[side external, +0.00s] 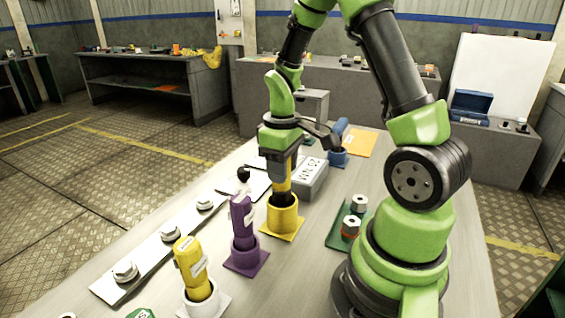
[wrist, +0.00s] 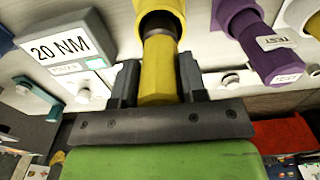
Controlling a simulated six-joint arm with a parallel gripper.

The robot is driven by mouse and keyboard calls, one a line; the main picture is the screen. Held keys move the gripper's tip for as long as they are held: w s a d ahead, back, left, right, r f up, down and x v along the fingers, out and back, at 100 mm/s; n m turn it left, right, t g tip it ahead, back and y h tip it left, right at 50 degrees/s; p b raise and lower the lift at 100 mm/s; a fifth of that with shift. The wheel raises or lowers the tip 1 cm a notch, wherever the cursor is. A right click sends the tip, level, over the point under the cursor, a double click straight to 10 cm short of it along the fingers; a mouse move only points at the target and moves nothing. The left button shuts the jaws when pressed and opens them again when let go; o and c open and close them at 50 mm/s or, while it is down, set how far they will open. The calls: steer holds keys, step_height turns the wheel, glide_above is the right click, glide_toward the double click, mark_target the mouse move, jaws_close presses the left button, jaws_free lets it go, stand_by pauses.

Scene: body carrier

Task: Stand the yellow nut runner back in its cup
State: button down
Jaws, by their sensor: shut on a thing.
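The yellow nut runner (side external: 283,186) is held upright by my gripper (side external: 284,172), directly over the yellow cup (side external: 283,217). Its dark lower end reaches into the cup's mouth; how deep it sits is hidden by the cup wall. In the wrist view, my gripper (wrist: 158,80) is shut with one dark finger on each side of the yellow body (wrist: 158,72), and the runner's collar lies within the ring of the yellow cup (wrist: 144,10).
A purple tool (side external: 241,220) stands in a purple cup nearby, and another yellow tool (side external: 190,262) stands in a white cup. A grey box (side external: 312,180), marked 20 NM in the wrist view, and a blue cup (side external: 338,158) sit behind. A bolted plate (side external: 165,245) lies left.

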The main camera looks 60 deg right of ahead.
steer(key=shift+f, duration=0.55)
steer(key=shift+c, duration=0.6)
jaws_free()
steer(key=shift+r, duration=3.5)
